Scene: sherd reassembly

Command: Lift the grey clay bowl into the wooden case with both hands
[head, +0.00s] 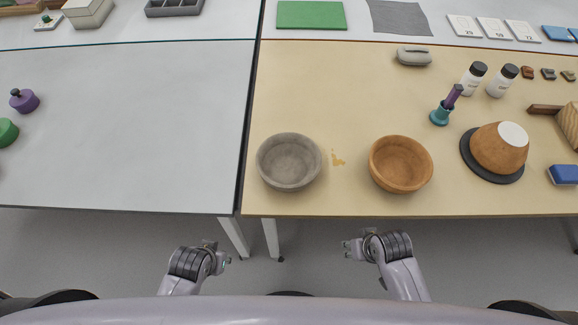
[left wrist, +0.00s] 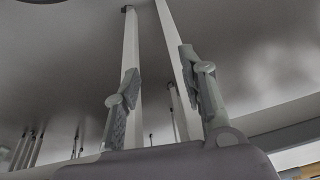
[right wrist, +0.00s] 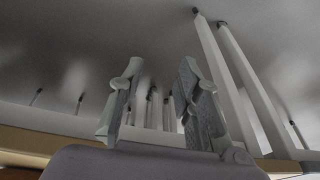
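The grey clay bowl (head: 289,162) stands upright and empty on the beige table, near its front left corner. My left gripper (head: 222,252) is in front of the tables, below and left of the bowl in the head view. In the left wrist view its two fingers (left wrist: 158,90) are apart with nothing between them. My right gripper (head: 347,250) is in front of the beige table, right of the grey bowl. Its fingers (right wrist: 158,95) are apart and empty in the right wrist view. I see no wooden case that I can make out for sure.
An upturned bowl (head: 499,148) sits on a dark disc farther right. A wooden object (head: 570,124) is cut by the right edge. The grey table (head: 120,130) is mostly clear.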

